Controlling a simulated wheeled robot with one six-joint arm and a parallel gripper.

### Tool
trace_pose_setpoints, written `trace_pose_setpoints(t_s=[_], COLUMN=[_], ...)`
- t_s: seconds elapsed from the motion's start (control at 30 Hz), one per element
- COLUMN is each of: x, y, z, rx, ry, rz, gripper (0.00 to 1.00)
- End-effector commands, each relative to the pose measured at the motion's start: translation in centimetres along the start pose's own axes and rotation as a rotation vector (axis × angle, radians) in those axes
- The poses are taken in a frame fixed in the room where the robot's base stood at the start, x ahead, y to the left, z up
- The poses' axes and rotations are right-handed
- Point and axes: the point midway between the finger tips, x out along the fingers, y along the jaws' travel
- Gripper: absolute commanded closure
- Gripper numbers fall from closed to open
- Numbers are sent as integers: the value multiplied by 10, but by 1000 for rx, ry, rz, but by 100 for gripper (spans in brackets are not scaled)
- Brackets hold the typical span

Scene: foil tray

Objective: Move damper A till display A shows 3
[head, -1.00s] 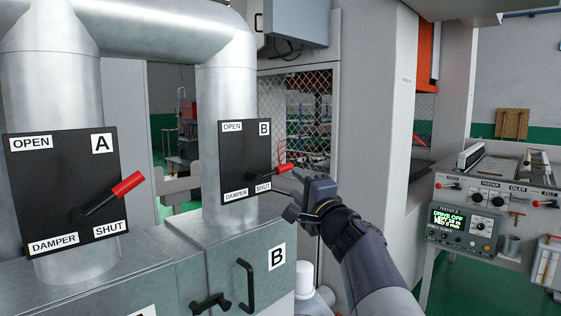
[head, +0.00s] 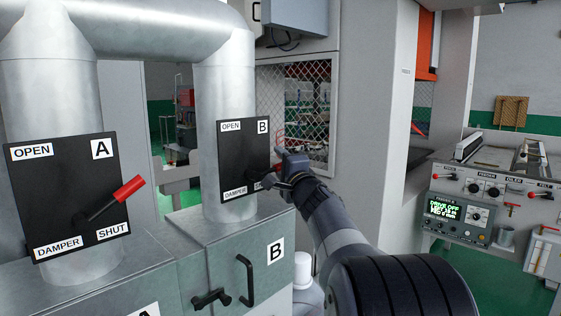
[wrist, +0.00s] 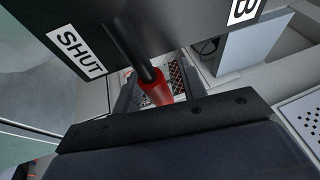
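Damper A's black plate (head: 58,176) is on the left pipe in the head view. Its lever with a red handle (head: 129,188) points right and slightly up, near the SHUT label. Damper B's plate (head: 243,145) is on the middle pipe. My gripper (head: 275,172) is at its lever, mostly covering the handle. In the wrist view, B's red handle (wrist: 155,88) lies between the fingers of my open gripper (wrist: 158,85), with gaps visible beside it. No display marked A can be made out.
A grey cabinet (head: 235,265) marked B, with a black pull handle, stands below the dampers. A console (head: 490,190) with a green-lit screen (head: 459,212) reading DRIVE OFF stands at right. A mesh panel (head: 300,110) is behind my gripper.

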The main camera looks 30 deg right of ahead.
Motion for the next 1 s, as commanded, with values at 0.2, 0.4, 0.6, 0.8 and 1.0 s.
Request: trace_pose_setpoints(t_s=[0.2, 0.4, 0.6, 0.8, 1.0], x=[0, 0, 0, 0, 0], y=[0, 0, 0, 0, 1], z=[0, 0, 0, 0, 0], rx=[0, 0, 0, 0, -1], ry=[0, 0, 0, 0, -1], rz=[0, 0, 0, 0, 0], gripper=[64, 80, 96, 100, 100])
